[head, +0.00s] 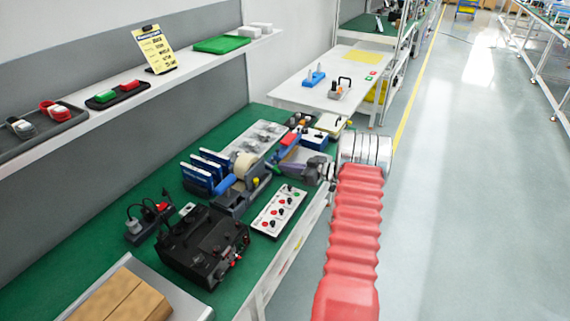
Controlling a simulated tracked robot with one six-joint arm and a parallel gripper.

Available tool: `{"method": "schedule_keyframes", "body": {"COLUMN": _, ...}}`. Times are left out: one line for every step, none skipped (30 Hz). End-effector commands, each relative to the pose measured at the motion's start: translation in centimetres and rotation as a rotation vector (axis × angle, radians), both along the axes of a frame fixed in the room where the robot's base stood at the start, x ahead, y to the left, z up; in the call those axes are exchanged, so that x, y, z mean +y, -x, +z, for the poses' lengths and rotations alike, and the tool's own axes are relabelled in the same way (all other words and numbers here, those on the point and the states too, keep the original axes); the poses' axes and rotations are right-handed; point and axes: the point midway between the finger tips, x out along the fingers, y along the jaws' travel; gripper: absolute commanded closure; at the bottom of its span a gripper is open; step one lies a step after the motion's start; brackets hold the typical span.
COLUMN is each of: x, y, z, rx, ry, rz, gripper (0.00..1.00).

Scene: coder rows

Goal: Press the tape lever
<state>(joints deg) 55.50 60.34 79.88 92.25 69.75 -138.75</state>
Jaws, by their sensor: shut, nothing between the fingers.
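A dark tape dispenser (232,204) with a cream tape roll (245,167) stands on the green bench. A small yellow knob (256,182), which looks like the end of the tape lever, shows at its right side; the lever itself is hard to make out. My gripper (306,174) is at the bench's right edge, to the right of the dispenser and apart from the knob. It is shut and holds nothing. Its fingertips are small and blend with the items behind.
A white panel (278,211) with red and black buttons lies in front of my gripper. Blue-edged racks (205,170) stand left of the dispenser. A black power unit (203,246) sits nearer. A purple-and-blue item (303,158) is close behind my gripper. The aisle floor (470,200) is clear.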

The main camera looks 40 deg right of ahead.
Motion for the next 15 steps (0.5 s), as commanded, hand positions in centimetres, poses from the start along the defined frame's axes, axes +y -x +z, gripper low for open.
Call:
{"method": "schedule_keyframes", "body": {"x": 0.0, "y": 0.1, "z": -0.9, "rx": 0.002, "ry": -0.001, "rz": 0.0, "gripper": 1.0}}
{"method": "schedule_keyframes", "body": {"x": 0.0, "y": 0.1, "z": -1.4, "rx": 0.002, "ry": -0.001, "rz": 0.0, "gripper": 1.0}}
{"method": "schedule_keyframes", "body": {"x": 0.0, "y": 0.1, "z": -1.9, "rx": 0.002, "ry": -0.001, "rz": 0.0, "gripper": 1.0}}
{"method": "schedule_keyframes", "body": {"x": 0.0, "y": 0.1, "z": -2.3, "rx": 0.002, "ry": -0.002, "rz": -0.001, "gripper": 1.0}}
{"method": "schedule_keyframes", "body": {"x": 0.0, "y": 0.1, "z": -2.6, "rx": 0.002, "ry": -0.002, "rz": -0.001, "gripper": 1.0}}
{"method": "schedule_keyframes", "body": {"x": 0.0, "y": 0.0, "z": -2.9, "rx": 0.002, "ry": -0.001, "rz": 0.0, "gripper": 1.0}}
{"method": "schedule_keyframes", "body": {"x": 0.0, "y": 0.0, "z": -3.1, "rx": 0.001, "ry": -0.001, "rz": 0.0, "gripper": 1.0}}
{"method": "schedule_keyframes", "body": {"x": 0.0, "y": 0.0, "z": -3.3, "rx": 0.001, "ry": 0.0, "rz": 0.0, "gripper": 1.0}}
{"method": "schedule_keyframes", "body": {"x": 0.0, "y": 0.0, "z": -3.4, "rx": 0.001, "ry": 0.0, "rz": 0.0, "gripper": 1.0}}
{"method": "schedule_keyframes", "body": {"x": 0.0, "y": -0.1, "z": -3.4, "rx": 0.001, "ry": 0.001, "rz": 0.0, "gripper": 1.0}}
{"method": "schedule_keyframes", "body": {"x": 0.0, "y": -0.1, "z": -3.4, "rx": 0.001, "ry": 0.001, "rz": 0.0, "gripper": 1.0}}
{"method": "schedule_keyframes", "body": {"x": 0.0, "y": -0.1, "z": -3.4, "rx": 0.001, "ry": 0.001, "rz": 0.0, "gripper": 1.0}}
{"method": "schedule_keyframes", "body": {"x": 0.1, "y": -0.1, "z": -3.4, "rx": 0.001, "ry": 0.001, "rz": 0.0, "gripper": 1.0}}
{"method": "schedule_keyframes", "body": {"x": 0.1, "y": -0.1, "z": -3.4, "rx": 0.001, "ry": 0.001, "rz": 0.0, "gripper": 1.0}}
{"method": "schedule_keyframes", "body": {"x": 0.1, "y": -0.1, "z": -3.4, "rx": 0.001, "ry": 0.001, "rz": 0.0, "gripper": 1.0}}
